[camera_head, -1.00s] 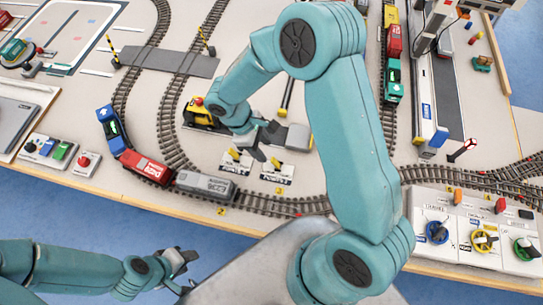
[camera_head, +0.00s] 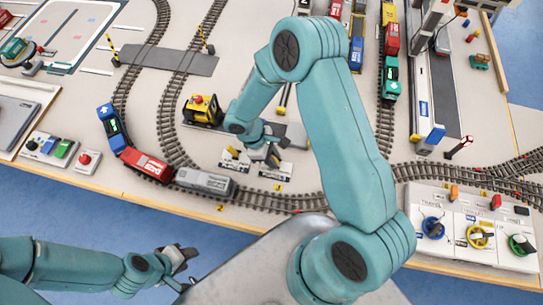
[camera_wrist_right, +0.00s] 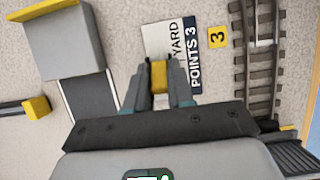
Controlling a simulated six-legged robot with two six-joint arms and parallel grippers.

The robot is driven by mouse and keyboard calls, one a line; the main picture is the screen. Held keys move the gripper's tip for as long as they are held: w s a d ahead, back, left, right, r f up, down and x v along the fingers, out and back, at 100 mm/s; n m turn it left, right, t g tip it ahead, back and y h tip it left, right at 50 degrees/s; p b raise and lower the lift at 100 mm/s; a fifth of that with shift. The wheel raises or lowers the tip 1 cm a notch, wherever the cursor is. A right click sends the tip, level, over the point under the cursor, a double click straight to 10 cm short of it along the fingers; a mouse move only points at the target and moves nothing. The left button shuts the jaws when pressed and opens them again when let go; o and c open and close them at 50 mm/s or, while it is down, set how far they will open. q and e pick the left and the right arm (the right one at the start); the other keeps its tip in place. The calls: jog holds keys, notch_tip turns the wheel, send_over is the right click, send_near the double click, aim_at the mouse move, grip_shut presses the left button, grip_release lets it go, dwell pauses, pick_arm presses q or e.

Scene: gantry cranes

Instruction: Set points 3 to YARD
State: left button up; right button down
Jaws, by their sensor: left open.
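The points 3 panel (camera_head: 283,171) is a small white plate with a dark strip beside the curved track. In the right wrist view its "POINTS 3" strip (camera_wrist_right: 193,58) and the word YARD are readable; the other end is hidden behind my gripper. My right gripper (camera_head: 270,155) is down over this panel. Its two fingers (camera_wrist_right: 160,88) lie on both sides of the yellow lever handle (camera_wrist_right: 159,74), with no gap showing. Which way the lever leans is unclear. My left gripper (camera_head: 188,260) is open and empty, off the table's front edge.
A second points panel (camera_head: 234,161) stands close to the left. A train with a grey wagon (camera_head: 204,182) and red wagon (camera_head: 146,165) is on the front track. A yellow-black loco (camera_head: 203,111) stands behind. A dial console (camera_head: 470,230) is at front right.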

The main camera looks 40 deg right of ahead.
aim_at(278, 162)
jog(key=shift+f+t+y+b, duration=0.1)
jog(key=shift+t+y+b, duration=0.25)
jog(key=shift+b, duration=0.25)
jog(key=t+y+b, duration=0.1)
jog(key=b, duration=0.1)
jog(key=s+d+t+y+b, duration=0.1)
jog(key=t+b, duration=0.1)
jog(key=b, duration=0.1)
jog(key=shift+b, duration=0.3)
jog(key=shift+s+d+r+t+y+b, duration=0.15)
jog(key=shift+s+r+t+y+b, duration=0.05)
jog(key=shift+t+y+b, duration=0.4)
jog(key=shift+s+r+t+y, duration=0.1)
jog(key=shift+s+t+y, duration=0.05)
jog(key=shift+t+y, duration=0.2)
jog(key=shift+s+d+r+t+y+p, duration=0.1)
jog(key=shift+s+d+t+y+p, duration=0.15)
jog(key=shift+t+y+p, duration=0.6)
jog(key=shift+s+d+f+t+y+p, duration=0.2)
jog(key=shift+t+y+p, duration=0.25)
jog(key=shift+t+p, duration=0.3)
jog(key=shift+w, duration=0.1)
jog(key=c, duration=1)
grip_release()
